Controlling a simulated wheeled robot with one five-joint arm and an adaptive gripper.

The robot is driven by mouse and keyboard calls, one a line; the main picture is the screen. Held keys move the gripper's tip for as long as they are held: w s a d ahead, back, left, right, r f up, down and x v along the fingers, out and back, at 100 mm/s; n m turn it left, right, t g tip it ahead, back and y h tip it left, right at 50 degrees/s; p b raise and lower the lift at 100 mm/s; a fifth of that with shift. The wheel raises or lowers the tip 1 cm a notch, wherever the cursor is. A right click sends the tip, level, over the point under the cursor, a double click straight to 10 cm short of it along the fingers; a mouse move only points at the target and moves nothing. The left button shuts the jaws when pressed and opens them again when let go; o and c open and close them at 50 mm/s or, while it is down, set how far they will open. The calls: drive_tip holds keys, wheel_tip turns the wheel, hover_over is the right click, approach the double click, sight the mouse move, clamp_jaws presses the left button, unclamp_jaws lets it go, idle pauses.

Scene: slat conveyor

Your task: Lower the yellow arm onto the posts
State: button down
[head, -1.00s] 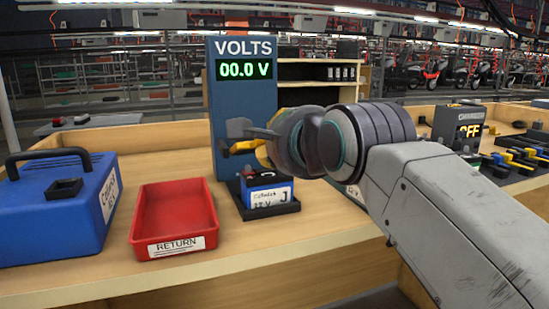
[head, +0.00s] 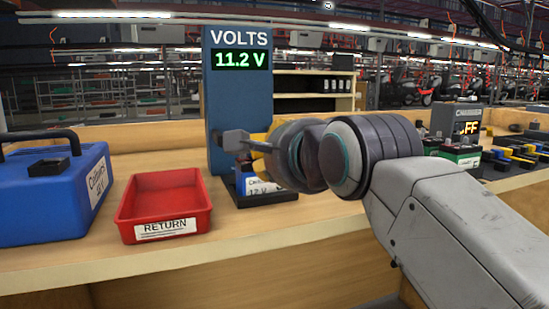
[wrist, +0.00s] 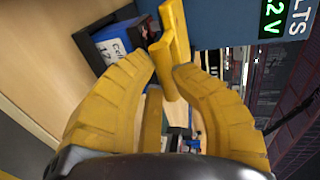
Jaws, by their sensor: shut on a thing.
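The blue volt tester (head: 240,110) stands on the bench and its display reads 11.2 V in the head view. Its yellow arm (wrist: 174,32) shows between my gripper's fingers in the wrist view. My gripper (wrist: 168,78) is shut on the yellow arm. In the head view my gripper (head: 240,142) is in front of the tester, low over the battery. The blue and white battery (head: 262,187) sits in a black holder (head: 265,200) at the tester's foot. It also shows in the wrist view (wrist: 113,50). The posts and their contact with the arm are hidden.
A red RETURN tray (head: 165,204) lies left of the tester. A blue case (head: 50,200) with a black handle stands at the far left. A charger (head: 457,125) and several small batteries are at the right. The bench front is clear.

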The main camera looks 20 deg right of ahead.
drive_tip(key=shift+w+f+g, duration=0.15)
drive_tip(key=shift+f+g, duration=0.15)
drive_tip(key=shift+f, duration=0.5)
drive_tip(key=c, duration=1)
unclamp_jaws()
drive_tip(key=shift+w+a, duration=0.1)
drive_tip(key=shift+w, duration=0.05)
drive_tip(key=shift+o, duration=0.2)
drive_tip(key=shift+r, duration=0.1)
drive_tip(key=shift+r, duration=0.2)
drive_tip(key=shift+r, duration=4.85)
drive_tip(key=shift+p, duration=0.3)
